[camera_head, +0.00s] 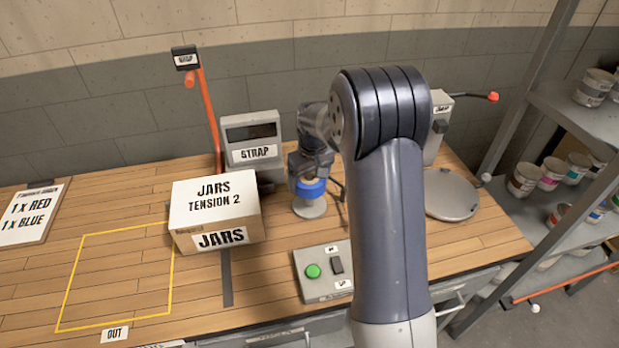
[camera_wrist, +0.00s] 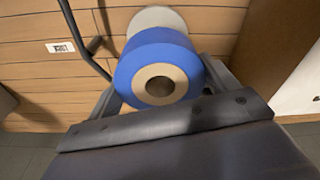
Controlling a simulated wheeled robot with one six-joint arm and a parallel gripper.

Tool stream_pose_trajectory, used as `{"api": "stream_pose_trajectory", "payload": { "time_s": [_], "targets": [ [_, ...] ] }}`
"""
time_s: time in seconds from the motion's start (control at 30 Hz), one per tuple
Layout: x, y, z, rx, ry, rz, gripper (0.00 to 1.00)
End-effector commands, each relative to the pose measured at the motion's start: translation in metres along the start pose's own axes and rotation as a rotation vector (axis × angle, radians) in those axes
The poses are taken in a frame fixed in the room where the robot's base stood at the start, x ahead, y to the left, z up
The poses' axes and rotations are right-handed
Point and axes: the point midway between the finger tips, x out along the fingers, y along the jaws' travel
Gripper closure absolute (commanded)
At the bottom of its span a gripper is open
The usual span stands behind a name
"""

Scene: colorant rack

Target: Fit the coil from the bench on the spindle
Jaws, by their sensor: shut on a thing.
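The pale disc (camera_wrist: 157,17) shows partly beyond the coil. No spindle pin shows; I cannot tell whether the coil is around one or whether it touches the disc.
A JARS box (camera_head: 215,212) stands close left of the coil, and a grey STRAP machine (camera_head: 252,140) behind it. A button box (camera_head: 323,272) is in front. A curved dark rod (camera_wrist: 82,47) is near the coil. A yellow-outlined area (camera_head: 118,275) at left is clear.

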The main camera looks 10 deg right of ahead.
Motion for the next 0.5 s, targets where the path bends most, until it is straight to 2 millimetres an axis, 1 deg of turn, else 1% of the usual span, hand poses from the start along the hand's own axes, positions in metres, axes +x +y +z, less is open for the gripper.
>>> {"api": "stream_pose_trajectory", "payload": {
  "time_s": [0.5],
  "targets": [
    [0.011, 0.0, 0.001, 0.0, 0.001, 0.0, 0.46]
  ]
}}
